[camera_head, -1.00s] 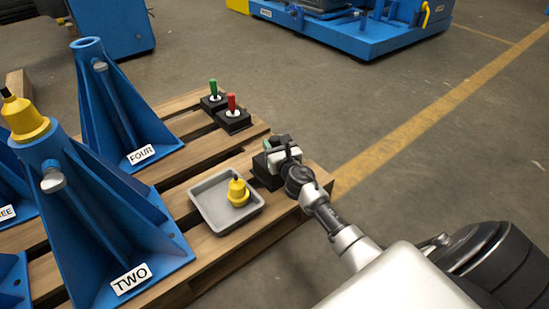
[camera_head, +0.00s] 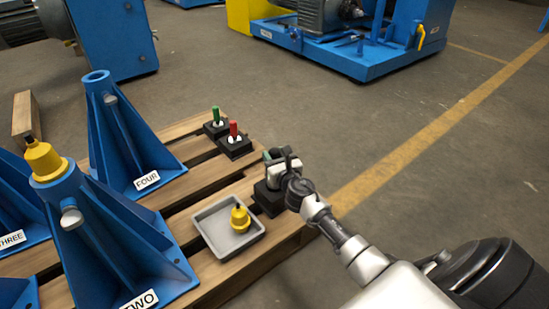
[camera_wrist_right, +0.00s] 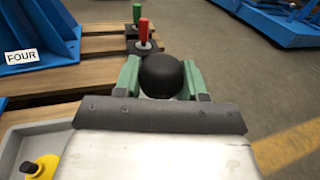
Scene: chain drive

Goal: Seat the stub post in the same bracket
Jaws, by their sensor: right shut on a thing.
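My right gripper (camera_head: 279,168) is over a black block (camera_head: 268,198) at the pallet's right corner. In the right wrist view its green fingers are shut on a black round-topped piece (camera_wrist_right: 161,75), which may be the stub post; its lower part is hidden. Blue bracket TWO (camera_head: 112,235) has a yellow piece (camera_head: 45,160) with a black tip on its top. Blue bracket FOUR (camera_head: 122,140) has an open, empty-looking top. Bracket THREE (camera_head: 15,205) is partly cut off at the left. My left gripper is not in view.
A grey tray (camera_head: 203,228) holds another yellow piece (camera_head: 240,218). A green-handled post (camera_head: 215,114) and a red-handled post (camera_head: 233,130) stand in black blocks on the wooden pallet (camera_head: 180,128). Floor right of the pallet is clear. Blue machinery (camera_head: 350,62) stands behind.

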